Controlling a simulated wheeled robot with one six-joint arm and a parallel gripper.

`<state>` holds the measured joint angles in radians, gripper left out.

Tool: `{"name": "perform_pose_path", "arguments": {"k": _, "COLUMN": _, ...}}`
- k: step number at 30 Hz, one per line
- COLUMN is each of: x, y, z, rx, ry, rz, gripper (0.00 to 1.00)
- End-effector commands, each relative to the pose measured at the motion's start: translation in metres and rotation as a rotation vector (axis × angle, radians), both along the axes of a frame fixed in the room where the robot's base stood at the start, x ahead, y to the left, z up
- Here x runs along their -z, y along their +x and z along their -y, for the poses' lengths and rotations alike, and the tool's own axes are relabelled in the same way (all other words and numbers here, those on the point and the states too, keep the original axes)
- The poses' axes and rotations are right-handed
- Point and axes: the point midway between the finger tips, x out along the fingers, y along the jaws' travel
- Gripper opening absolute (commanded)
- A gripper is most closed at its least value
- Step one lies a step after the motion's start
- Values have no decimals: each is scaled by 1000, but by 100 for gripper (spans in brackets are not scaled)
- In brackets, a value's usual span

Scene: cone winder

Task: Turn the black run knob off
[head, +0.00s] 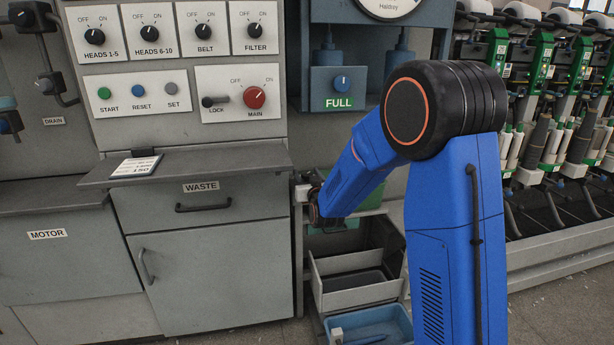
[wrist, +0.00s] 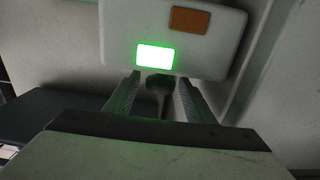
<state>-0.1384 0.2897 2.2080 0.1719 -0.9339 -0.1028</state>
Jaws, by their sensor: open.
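A dark knob (wrist: 160,82) shows in the wrist view on a pale box (wrist: 218,50), just below a lit green lamp (wrist: 155,57); it looks like the black run knob. My gripper (wrist: 158,92) is open, with one finger on each side of the knob. I cannot tell whether the fingers touch it. The knob's pointer and any label are too dark to read. In the head view my wrist (head: 316,203) is at the cabinet's right side; the knob and fingertips are hidden there.
An unlit orange lamp (wrist: 190,20) is on the same box. In the head view, a control panel (head: 185,135) with several other black knobs and a red main knob (head: 254,97) is at left. Below my wrist are a grey tray (head: 350,292) and a blue bin (head: 372,325).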

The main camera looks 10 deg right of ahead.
Motion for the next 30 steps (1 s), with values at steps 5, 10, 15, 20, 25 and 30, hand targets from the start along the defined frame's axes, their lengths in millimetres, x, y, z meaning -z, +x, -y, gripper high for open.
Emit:
{"name": "perform_pose_path", "arguments": {"k": 5, "x": 0, "y": 0, "z": 0, "rx": 0, "ry": 0, "rz": 0, "gripper": 21}}
{"name": "perform_pose_path", "arguments": {"k": 10, "x": 0, "y": 0, "z": 0, "rx": 0, "ry": 0, "rz": 0, "gripper": 10}}
{"name": "perform_pose_path", "arguments": {"k": 15, "x": 0, "y": 0, "z": 1, "rx": -14, "ry": 0, "rz": 0, "gripper": 10}}
{"name": "perform_pose_path", "arguments": {"k": 20, "x": 0, "y": 0, "z": 2, "rx": -56, "ry": -1, "rz": 0, "gripper": 10}}
{"name": "perform_pose_path", "arguments": {"k": 25, "x": 0, "y": 0, "z": 2, "rx": -138, "ry": -1, "rz": -1, "gripper": 10}}
{"name": "perform_pose_path", "arguments": {"k": 30, "x": 0, "y": 0, "z": 3, "rx": -244, "ry": -1, "rz": 0, "gripper": 10}}
